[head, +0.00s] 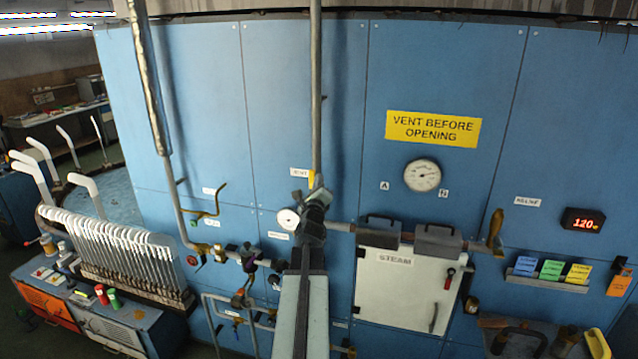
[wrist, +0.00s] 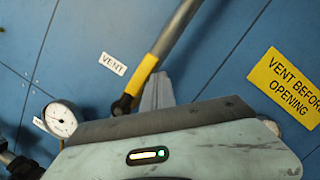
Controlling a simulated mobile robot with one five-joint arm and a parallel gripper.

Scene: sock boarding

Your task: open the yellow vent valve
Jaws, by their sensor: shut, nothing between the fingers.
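The yellow vent valve handle (wrist: 143,76) shows in the wrist view as a yellow lever with a dark lower end. It lies roughly in line with the grey pipe, close to the VENT label (wrist: 112,63). In the head view only a small yellow part (head: 312,178) shows above my gripper, which hides the rest. My gripper (wrist: 158,90) is shut and empty. In the wrist view its fingertips appear just right of the lever; whether they touch it I cannot tell. My gripper also shows in the head view (head: 318,196), in front of the pipe.
A small white gauge (head: 288,218) sits left of my gripper. A white STEAM door (head: 400,290) and a horizontal pipe (head: 342,227) are to the right. A yellow VENT BEFORE OPENING sign (head: 433,128) and a larger gauge (head: 422,175) are on the blue panel.

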